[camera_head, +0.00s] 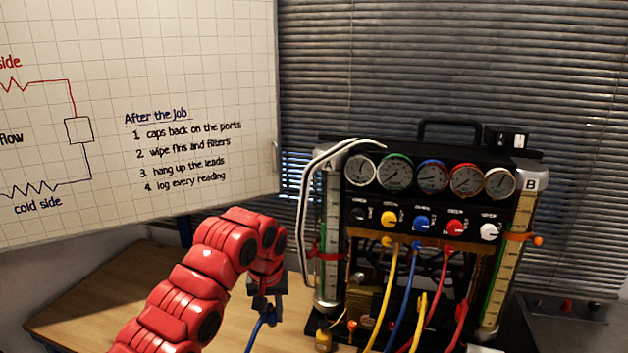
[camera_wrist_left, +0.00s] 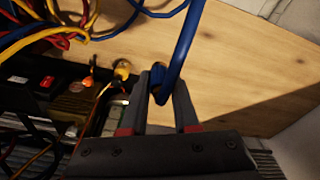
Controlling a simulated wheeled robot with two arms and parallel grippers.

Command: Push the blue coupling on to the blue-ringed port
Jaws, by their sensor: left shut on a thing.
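My left gripper (camera_head: 267,297) is at the end of the red arm, over the table to the left of the gauge rig (camera_head: 440,163). It points down and is shut on the blue coupling (camera_wrist_left: 157,76), which shows between the fingertips in the left wrist view. A blue hose (camera_head: 256,332) runs from the coupling down out of the head view; it also shows in the wrist view (camera_wrist_left: 181,50). The coupling is apart from the rig. I cannot make out a blue-ringed port; a blue knob (camera_head: 421,223) sits on the rig's front. My right gripper is not in view.
Yellow, blue and red hoses (camera_head: 401,300) hang across the rig's front. A white cable (camera_head: 303,200) loops down the rig's left side. A brass fitting (camera_head: 323,340) stands at its lower left. The wooden table (camera_head: 110,290) is bare to the left; a whiteboard (camera_head: 200,80) stands behind.

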